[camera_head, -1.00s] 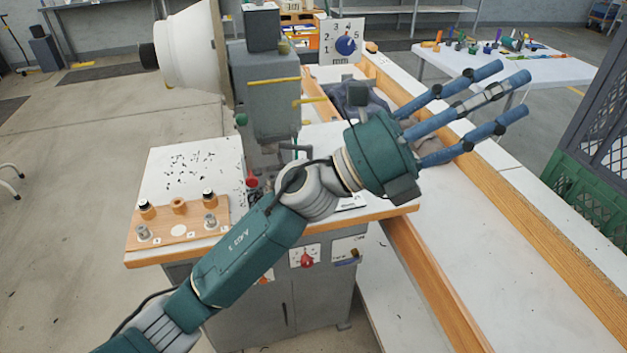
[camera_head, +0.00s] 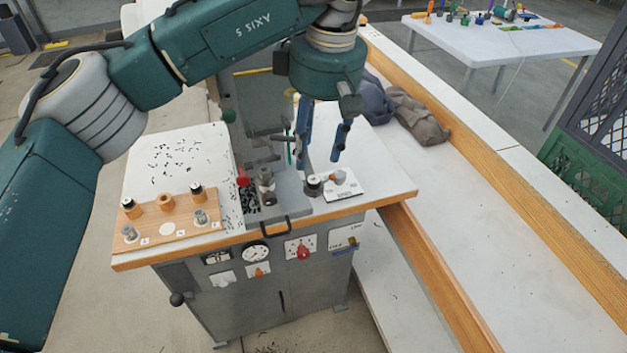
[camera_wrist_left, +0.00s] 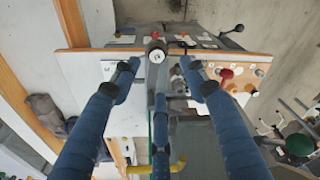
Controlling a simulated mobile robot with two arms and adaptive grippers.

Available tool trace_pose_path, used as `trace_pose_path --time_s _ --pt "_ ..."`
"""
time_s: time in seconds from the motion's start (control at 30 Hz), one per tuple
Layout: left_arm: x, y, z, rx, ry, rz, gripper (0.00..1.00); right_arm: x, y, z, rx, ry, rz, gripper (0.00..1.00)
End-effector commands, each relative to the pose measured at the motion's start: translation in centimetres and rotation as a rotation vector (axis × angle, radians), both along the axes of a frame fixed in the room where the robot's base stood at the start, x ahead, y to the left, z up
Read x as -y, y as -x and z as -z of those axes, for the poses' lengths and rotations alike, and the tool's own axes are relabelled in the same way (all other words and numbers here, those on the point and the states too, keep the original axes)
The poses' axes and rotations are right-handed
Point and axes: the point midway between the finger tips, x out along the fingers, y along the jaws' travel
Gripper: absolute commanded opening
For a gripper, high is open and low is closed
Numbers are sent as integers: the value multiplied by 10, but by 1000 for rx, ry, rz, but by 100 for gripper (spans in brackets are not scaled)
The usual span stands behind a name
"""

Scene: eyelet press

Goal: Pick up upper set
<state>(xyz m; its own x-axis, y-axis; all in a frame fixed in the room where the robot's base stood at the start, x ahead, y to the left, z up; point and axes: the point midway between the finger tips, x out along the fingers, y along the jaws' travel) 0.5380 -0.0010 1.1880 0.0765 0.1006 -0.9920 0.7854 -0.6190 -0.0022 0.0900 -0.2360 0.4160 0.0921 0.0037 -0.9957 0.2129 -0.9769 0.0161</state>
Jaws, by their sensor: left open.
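My left gripper (camera_head: 322,158) hangs fingers-down, open, over the right part of the press table. Just below it stands a short dark-and-metal cylindrical piece (camera_head: 314,186) at the left edge of a small white plate (camera_head: 344,192). In the left wrist view a round piece with a pale face (camera_wrist_left: 156,52) shows beyond and between the spread blue fingertips (camera_wrist_left: 160,82), apparently untouched. No readable label shows which piece is the upper set. Similar dark-topped pieces (camera_head: 130,208) stand on a wooden board at the left. My right gripper is out of view.
The wooden board (camera_head: 185,229) also holds a wooden ring (camera_head: 166,201) and metal pieces (camera_head: 200,218). The press's metal piece (camera_head: 267,186) and a red knob (camera_head: 243,178) are left of the gripper. Grey cloth bundles (camera_head: 418,118) lie on the bench at right.

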Motion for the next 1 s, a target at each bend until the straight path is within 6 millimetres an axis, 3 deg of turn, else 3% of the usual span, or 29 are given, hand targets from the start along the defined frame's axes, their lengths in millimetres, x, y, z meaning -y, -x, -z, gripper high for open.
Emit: trace_pose_path --time_s 0.27,0.43,0.6,0.87,1.0 --pt "-1 -1 24 -2 3 0 44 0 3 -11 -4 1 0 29" --pt "1 1 47 -6 4 2 44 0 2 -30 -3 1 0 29" --pt "0 -1 69 -2 5 0 44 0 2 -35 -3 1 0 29" --pt "0 -2 73 0 5 -1 44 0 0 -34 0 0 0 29" --pt "0 -2 73 0 5 -1 18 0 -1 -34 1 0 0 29"
